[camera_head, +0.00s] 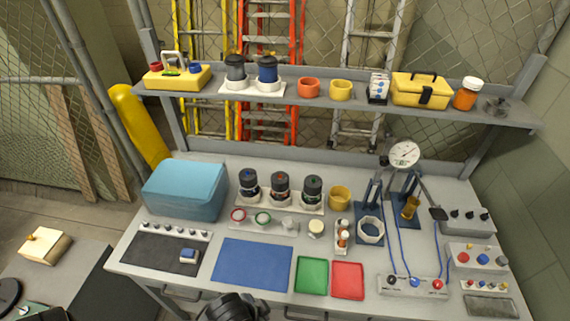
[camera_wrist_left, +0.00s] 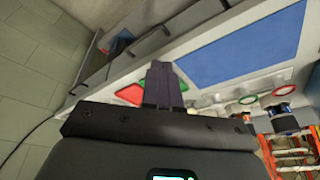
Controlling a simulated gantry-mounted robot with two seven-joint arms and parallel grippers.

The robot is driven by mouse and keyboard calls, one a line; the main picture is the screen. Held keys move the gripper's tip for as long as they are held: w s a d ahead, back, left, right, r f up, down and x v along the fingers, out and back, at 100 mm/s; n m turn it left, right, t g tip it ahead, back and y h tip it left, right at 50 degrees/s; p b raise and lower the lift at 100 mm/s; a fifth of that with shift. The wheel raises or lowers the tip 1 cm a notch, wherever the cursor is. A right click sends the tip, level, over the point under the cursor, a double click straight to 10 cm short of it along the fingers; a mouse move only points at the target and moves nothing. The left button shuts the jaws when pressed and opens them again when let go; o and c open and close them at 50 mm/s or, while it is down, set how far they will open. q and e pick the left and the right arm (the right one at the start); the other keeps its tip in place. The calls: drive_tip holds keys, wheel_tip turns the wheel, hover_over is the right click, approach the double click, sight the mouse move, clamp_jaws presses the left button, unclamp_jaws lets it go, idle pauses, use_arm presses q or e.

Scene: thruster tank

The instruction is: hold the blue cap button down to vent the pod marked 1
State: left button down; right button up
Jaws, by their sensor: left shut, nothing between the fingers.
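Three dark pods stand in a pale rack (camera_head: 270,207) on the workbench. The left pod (camera_head: 248,187) seems to have a blue cap button (camera_head: 247,173), the middle one (camera_head: 280,187) a red one and the right one (camera_head: 312,190) a green one. Their number marks are too small to read. My left gripper (camera_wrist_left: 163,72) is shut and empty in the left wrist view, seen against the green (camera_wrist_left: 131,94) and red mats, apart from the pods. A dark part of my arm shows at the head view's bottom edge. My right gripper is not in view.
A blue mat (camera_head: 252,264), green mat (camera_head: 311,275) and red mat (camera_head: 347,280) lie in front. A teal box (camera_head: 186,189) stands left of the pods, a yellow cup (camera_head: 340,197) right. Blue stands (camera_head: 369,229), a gauge (camera_head: 404,154) and hoses occupy the right. A loaded shelf (camera_head: 350,102) runs behind.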

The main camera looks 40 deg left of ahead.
use_arm(q)
drive_tip(key=w+r+m+p, duration=0.1)
drive_tip(key=w+r+p, duration=0.3)
drive_tip(key=r+p, duration=0.3)
drive_tip(key=w+a+f+m+t+y+p, duration=0.1)
drive_tip(key=w+a+m+t+p, duration=0.1)
drive_tip(key=w+a, duration=0.75)
drive_tip(key=w+a+f+m+t+y+p, duration=0.1)
drive_tip(key=w+a+f+m+t+p, duration=0.1)
drive_tip(key=w+a, duration=0.8)
drive_tip(key=w+a+r, duration=0.1)
drive_tip(key=a+r, duration=0.2)
drive_tip(key=a, duration=0.4)
drive_tip(key=w+a+r, duration=0.2)
drive_tip(key=a+r, duration=0.1)
drive_tip(key=a, duration=0.4)
drive_tip(key=w+a+r+t, duration=0.1)
drive_tip(key=w+a+r, duration=0.1)
drive_tip(key=a, duration=0.6)
drive_tip(key=shift+w+r+n, duration=0.25)
drive_tip(key=shift+r+n, duration=0.05)
drive_tip(key=shift+r, duration=0.2)
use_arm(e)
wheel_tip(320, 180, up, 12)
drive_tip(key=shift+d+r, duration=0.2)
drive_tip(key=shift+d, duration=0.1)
